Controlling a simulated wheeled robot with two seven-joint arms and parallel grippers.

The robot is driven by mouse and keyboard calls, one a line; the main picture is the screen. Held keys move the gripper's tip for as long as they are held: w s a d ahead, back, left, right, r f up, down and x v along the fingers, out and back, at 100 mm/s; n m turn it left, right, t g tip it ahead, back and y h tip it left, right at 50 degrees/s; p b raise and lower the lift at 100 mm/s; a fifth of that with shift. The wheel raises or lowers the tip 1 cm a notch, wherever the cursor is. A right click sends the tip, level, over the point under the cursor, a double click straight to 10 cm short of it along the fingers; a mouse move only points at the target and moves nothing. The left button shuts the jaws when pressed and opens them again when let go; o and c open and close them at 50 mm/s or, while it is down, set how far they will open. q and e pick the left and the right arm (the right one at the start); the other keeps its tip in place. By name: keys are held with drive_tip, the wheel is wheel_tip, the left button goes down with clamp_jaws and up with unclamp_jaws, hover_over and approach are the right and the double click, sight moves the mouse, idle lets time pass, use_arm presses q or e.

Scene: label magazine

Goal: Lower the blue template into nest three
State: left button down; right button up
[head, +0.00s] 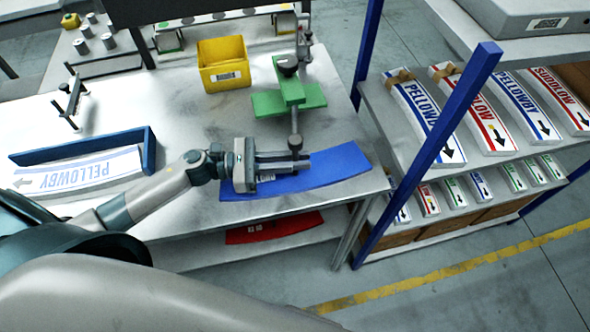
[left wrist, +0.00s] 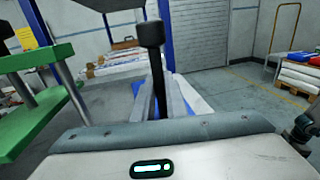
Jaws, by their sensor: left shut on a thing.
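The blue template (head: 340,165) is a long, slightly curved blue plate at the front right of the metal worktable. In the head view my left gripper (head: 298,163) lies over its middle and covers part of it. In the left wrist view a dark upright handle (left wrist: 151,36) stands between the shut fingers of the left gripper (left wrist: 160,100), with blue of the template (left wrist: 196,98) showing beside them. I cannot tell whether the template touches the tabletop. No nest is marked as number three in what I see. My right gripper is out of view.
A green clamp fixture (head: 267,104) stands just behind the template, beside a yellow bin (head: 222,66). A blue-walled tray (head: 150,150) with printed labels is at left. A red template (head: 250,235) lies on the shelf below. A blue rack post (head: 425,150) rises at right.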

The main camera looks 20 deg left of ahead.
use_arm(q)
drive_tip(key=shift+r, duration=0.15)
idle(0.3)
drive_tip(key=shift+r+b, duration=0.3)
drive_tip(key=shift+r, duration=0.1)
wheel_tip(320, 180, up, 3)
drive_tip(key=shift+s+r+b, duration=0.1)
drive_tip(key=shift+b, duration=0.65)
drive_tip(key=s+d+r+b, duration=0.1)
drive_tip(key=s+d+r, duration=0.3)
drive_tip(key=s, duration=0.6)
wheel_tip(320, 180, up, 3)
drive_tip(key=shift+s+f+b, duration=0.1)
drive_tip(key=shift+s+b, duration=0.25)
drive_tip(key=shift+s, duration=0.05)
drive_tip(key=shift+a, duration=0.1)
